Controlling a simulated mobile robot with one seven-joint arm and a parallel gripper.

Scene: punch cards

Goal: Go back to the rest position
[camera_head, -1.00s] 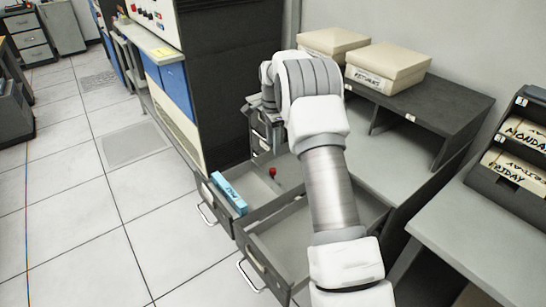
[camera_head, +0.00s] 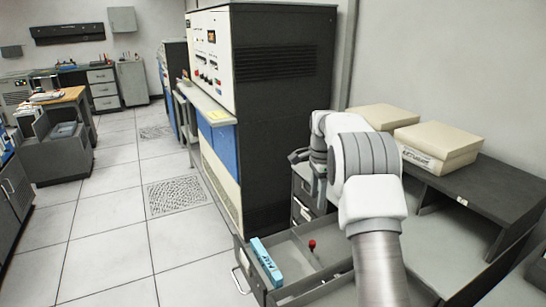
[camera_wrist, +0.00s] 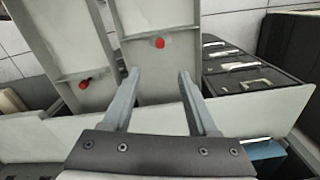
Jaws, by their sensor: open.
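My gripper (camera_wrist: 159,76) shows in the wrist view with its two grey fingers apart and nothing between them. It points at the open drawers, one of which holds a small red object (camera_wrist: 160,42). A second red object (camera_wrist: 84,83) lies in the neighbouring compartment. In the head view my arm is bent above the desk, and its far end is mostly hidden behind the wrist links. An open drawer (camera_head: 335,285) below the arm holds a blue labelled block (camera_head: 266,262) on its left side and a red object (camera_head: 312,245).
A tall dark computer cabinet (camera_head: 285,130) stands close to the left of my arm. Cream boxes (camera_head: 440,140) sit on the dark desk shelf (camera_head: 490,190) to the right. A wooden-topped table (camera_head: 60,97) stands farther back.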

